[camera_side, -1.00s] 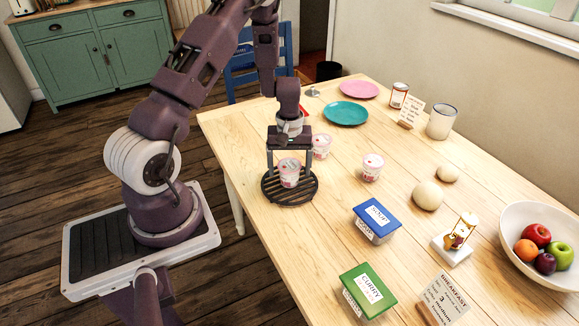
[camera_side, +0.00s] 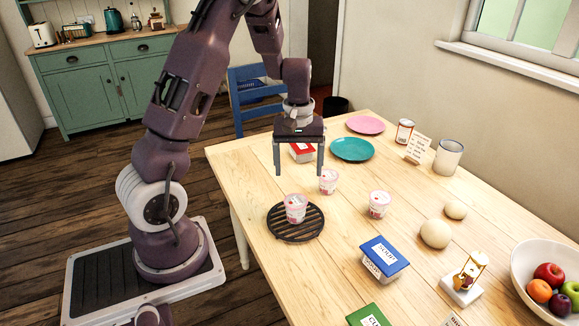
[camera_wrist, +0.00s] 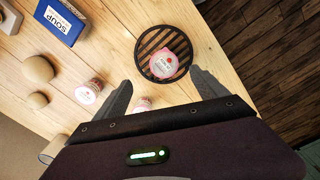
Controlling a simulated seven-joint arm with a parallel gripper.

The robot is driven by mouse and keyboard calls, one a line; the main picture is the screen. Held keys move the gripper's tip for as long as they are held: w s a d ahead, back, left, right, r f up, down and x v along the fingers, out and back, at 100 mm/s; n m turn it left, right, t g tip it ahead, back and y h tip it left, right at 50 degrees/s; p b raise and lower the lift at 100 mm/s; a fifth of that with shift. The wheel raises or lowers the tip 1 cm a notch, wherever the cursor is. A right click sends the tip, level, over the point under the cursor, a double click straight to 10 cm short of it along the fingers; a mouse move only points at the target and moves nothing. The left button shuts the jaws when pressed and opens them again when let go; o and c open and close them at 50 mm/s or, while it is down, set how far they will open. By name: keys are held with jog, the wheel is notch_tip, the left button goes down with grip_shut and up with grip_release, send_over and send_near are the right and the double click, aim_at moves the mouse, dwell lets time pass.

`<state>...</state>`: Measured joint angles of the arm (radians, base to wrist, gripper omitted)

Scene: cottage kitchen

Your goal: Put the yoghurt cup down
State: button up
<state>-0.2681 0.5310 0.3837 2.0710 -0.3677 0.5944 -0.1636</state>
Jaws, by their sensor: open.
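A pink and white yoghurt cup (camera_side: 296,208) stands upright on a round black slatted trivet (camera_side: 284,232) near the table's left edge. The wrist view also shows this cup (camera_wrist: 164,65) on the trivet (camera_wrist: 141,43). Two similar yoghurt cups stand on the bare table: one (camera_side: 329,181) just behind the trivet and one (camera_side: 379,205) to its right. My gripper (camera_side: 299,172) is open and empty.
A blue-lidded soup box (camera_side: 385,259) and a green-lidded box (camera_side: 368,316) lie toward the front. A red-lidded box (camera_side: 303,153) is partly behind my gripper. A teal plate (camera_side: 352,149) and a pink plate (camera_side: 366,125) lie at the back. Two dough-coloured balls (camera_side: 435,234) sit at right.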

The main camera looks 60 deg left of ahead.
jog(key=s+d+r+m+t, duration=0.1)
jog(key=d+r+m+t, duration=0.15)
jog(key=d+r, duration=0.6)
jog(key=s+d+r+m+t, duration=0.1)
jog(key=s+d+r+m, duration=0.4)
jog(key=s, duration=0.3)
jog(key=s+d+r+m+t, duration=0.2)
jog(key=s+d+r+m, duration=0.3)
jog(key=s, duration=0.4)
jog(key=shift+s+d, duration=0.15)
jog(key=shift+d, duration=0.3)
